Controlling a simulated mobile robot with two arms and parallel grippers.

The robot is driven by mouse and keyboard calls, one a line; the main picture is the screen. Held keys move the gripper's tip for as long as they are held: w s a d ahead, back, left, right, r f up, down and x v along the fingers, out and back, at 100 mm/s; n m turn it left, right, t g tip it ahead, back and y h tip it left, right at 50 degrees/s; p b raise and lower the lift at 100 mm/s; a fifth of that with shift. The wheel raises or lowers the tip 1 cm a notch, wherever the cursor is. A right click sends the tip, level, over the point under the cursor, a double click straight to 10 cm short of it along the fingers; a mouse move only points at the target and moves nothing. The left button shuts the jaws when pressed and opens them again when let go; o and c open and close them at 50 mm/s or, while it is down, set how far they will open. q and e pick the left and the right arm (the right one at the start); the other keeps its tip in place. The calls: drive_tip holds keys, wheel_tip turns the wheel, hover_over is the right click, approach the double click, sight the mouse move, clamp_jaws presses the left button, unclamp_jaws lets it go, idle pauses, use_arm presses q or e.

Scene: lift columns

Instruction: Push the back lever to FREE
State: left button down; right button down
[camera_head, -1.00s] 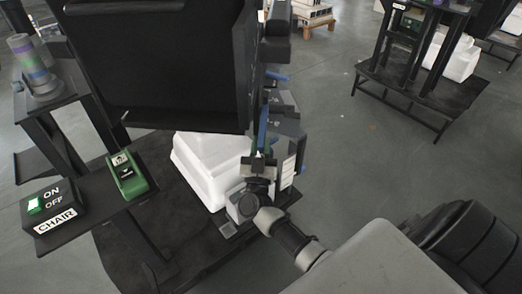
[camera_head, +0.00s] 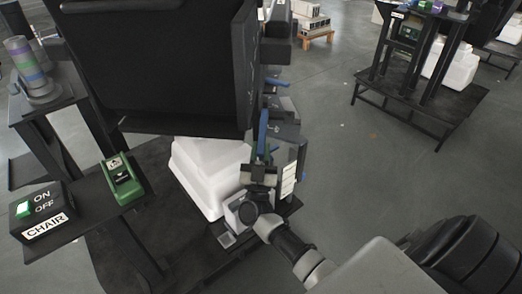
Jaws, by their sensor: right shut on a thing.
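An upright blue lever (camera_head: 262,132) stands on the dark side unit (camera_head: 285,130) at the right of the black chair back. My right gripper (camera_head: 261,163) is at the lever's lower end, seen from behind. It is shut on the blue lever, though its fingertips are mostly hidden. Another blue lever (camera_head: 278,83) lies higher up on the same side. A white label (camera_head: 289,181) is on the side unit, its text too small to read. My left gripper is not in view.
The black chair back (camera_head: 160,65) and white base (camera_head: 205,170) are left of my gripper. A CHAIR ON/OFF box (camera_head: 42,215) and green device (camera_head: 122,180) sit on a left shelf. Another station (camera_head: 420,100) stands far right, with open floor (camera_head: 350,170) between.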

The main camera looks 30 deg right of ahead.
drive_tip(key=shift+f, duration=0.2)
drive_tip(key=c, duration=1)
unclamp_jaws()
drive_tip(key=shift+r, duration=0.1)
drive_tip(key=shift+s+a+f, duration=0.25)
drive_tip(key=shift+f, duration=0.15)
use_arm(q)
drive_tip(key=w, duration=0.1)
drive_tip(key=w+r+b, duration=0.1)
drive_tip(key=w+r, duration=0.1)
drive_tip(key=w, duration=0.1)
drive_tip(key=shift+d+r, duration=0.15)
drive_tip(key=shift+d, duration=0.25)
use_arm(e)
drive_tip(key=v, duration=1)
